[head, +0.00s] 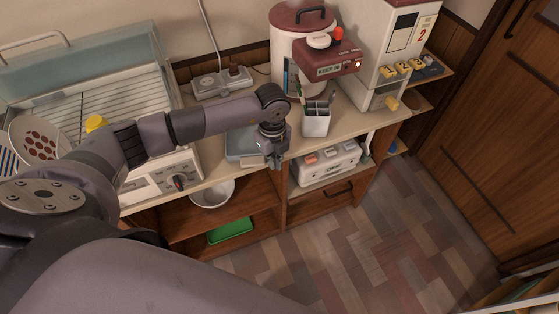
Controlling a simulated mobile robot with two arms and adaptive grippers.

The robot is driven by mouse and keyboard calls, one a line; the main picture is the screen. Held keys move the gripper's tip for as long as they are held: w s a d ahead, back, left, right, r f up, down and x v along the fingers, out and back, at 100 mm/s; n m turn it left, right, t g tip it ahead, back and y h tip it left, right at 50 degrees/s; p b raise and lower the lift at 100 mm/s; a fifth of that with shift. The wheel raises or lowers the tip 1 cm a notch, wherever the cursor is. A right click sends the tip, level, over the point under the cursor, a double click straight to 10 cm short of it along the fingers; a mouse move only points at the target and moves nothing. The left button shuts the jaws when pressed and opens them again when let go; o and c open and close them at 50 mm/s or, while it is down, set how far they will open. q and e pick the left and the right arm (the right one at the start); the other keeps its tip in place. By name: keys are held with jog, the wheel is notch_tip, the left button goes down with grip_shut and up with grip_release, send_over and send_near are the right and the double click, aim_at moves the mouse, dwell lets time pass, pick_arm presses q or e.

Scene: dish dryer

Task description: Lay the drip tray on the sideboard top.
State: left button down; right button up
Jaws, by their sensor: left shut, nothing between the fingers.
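A shallow blue-grey tray (236,147), which looks like the drip tray, lies on the sideboard top (214,165) near its front edge, right of the dish dryer. My arm and gripper hide part of it. My left gripper (275,162) points down at the tray's right end, by the sideboard's front edge. It is shut and holds nothing. I cannot tell whether its tips touch the tray. My right gripper is out of view.
The dish dryer (155,186) with a plate (38,137) stands left. A pen holder (316,122), red-lidded container (290,50) and white machine (384,50) stand right and behind. Below are a white bowl (212,194) and a green tray (230,231). The floor (350,250) is clear.

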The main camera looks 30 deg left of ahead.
pick_arm(q)
jog(key=shift+w+a, duration=0.1)
jog(key=shift+a, duration=0.15)
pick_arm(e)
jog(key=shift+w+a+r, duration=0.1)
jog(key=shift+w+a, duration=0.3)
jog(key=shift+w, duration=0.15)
pick_arm(q)
jog(key=shift+w+a+f+b, duration=0.1)
jog(key=shift+w+a+b, duration=0.2)
jog(key=shift+a, duration=0.35)
jog(key=shift+w+a+b, duration=0.25)
jog(key=shift+a+b, duration=0.05)
jog(key=shift+a, duration=0.3)
jog(key=shift+w+a, duration=0.15)
jog(key=shift+a, duration=0.05)
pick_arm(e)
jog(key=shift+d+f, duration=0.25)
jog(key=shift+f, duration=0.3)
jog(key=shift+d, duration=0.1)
